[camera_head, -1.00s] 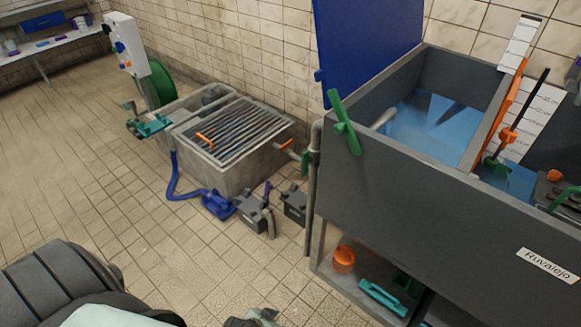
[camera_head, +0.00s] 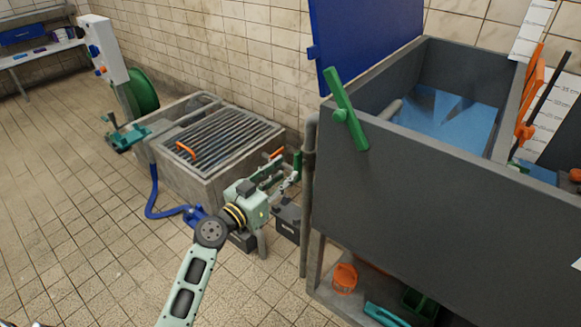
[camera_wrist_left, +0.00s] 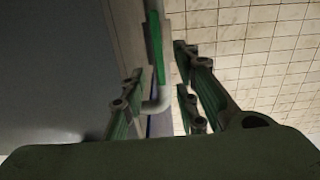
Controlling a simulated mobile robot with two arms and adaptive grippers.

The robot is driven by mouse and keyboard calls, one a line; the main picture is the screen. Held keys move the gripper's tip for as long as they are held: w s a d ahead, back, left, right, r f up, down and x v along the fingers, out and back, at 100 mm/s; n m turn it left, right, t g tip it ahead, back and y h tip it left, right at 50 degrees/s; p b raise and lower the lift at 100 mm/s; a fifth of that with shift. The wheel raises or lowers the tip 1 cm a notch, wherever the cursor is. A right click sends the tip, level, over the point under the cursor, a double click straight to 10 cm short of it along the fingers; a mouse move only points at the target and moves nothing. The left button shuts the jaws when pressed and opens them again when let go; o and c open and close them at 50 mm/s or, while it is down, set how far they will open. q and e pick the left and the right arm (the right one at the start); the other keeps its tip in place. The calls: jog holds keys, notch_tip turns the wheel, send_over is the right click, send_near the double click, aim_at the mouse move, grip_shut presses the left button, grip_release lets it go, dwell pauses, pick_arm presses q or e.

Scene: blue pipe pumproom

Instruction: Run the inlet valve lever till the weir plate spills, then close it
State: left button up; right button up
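A long green lever (camera_head: 346,110) sits on the left front corner of the grey tank (camera_head: 430,175), tilted, its top leaning left. I take it for the inlet valve lever. Water (camera_head: 440,120) lies in the tank's left chamber. A divider (camera_head: 508,115) bounds it on the right; I cannot tell whether water spills over it. My left gripper (camera_head: 283,176) is open and empty, left of the tank's corner and below the lever. In the left wrist view, a green bar (camera_wrist_left: 154,45) shows ahead between the open fingers (camera_wrist_left: 157,100), apart from them. My right gripper is out of view.
A grey upright pipe (camera_head: 307,200) runs down the tank's left corner. A blue lid (camera_head: 360,40) stands upright behind the tank. Floor is free at left.

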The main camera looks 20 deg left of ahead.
aim_at(295, 166)
pick_arm(q)
jog(key=x, duration=0.5)
jog(key=shift+f, duration=0.1)
grip_shut()
